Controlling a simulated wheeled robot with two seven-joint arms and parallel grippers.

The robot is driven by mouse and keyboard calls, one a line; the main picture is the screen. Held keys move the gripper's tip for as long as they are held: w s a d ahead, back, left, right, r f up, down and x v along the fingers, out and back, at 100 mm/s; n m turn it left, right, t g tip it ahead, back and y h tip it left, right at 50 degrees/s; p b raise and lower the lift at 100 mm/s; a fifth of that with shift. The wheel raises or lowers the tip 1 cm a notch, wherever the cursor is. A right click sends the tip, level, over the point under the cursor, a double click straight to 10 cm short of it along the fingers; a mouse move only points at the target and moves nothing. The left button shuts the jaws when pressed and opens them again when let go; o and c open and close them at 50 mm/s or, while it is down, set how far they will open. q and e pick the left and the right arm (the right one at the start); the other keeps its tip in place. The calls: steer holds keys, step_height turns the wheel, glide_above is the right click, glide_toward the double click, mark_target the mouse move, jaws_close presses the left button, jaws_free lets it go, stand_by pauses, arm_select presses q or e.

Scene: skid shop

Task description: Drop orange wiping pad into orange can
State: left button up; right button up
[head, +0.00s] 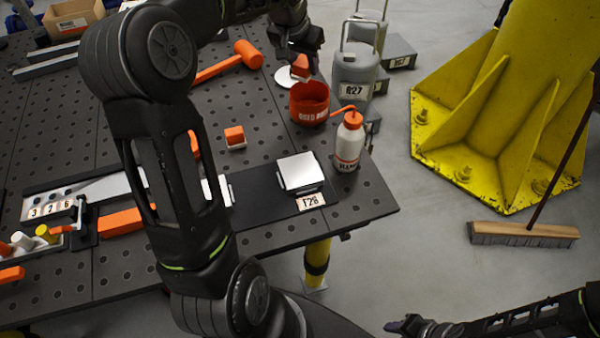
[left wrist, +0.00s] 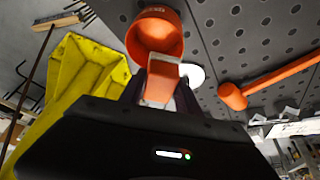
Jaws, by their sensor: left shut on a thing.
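The orange wiping pad (head: 300,67), orange with a pale side, is held in my left gripper (head: 301,74), which is shut on it. In the left wrist view the pad (left wrist: 160,82) sits between the fingers and overlaps the near rim of the can. The orange can (head: 310,108) is open-topped, upright on the perforated table, with a white label. Its round opening also shows in the left wrist view (left wrist: 154,36). In the head view the pad is just above and behind the can. My right gripper (head: 405,326) shows at the bottom edge, its jaws unclear.
A white bottle with orange spout (head: 348,145) stands close to the can. A white disc (head: 286,78) lies behind it. An orange mallet (head: 240,57) and another orange-and-white block (head: 235,136) lie left. Grey canisters (head: 352,72) stand beyond the table's right edge.

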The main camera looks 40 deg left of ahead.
arm_select(q)
steer(key=shift+f, duration=0.45)
steer(key=o, duration=1.4)
steer(key=b+v, duration=0.1)
steer(key=v, duration=0.7)
steer(key=shift+b, duration=0.3)
steer(key=shift+f, duration=0.1)
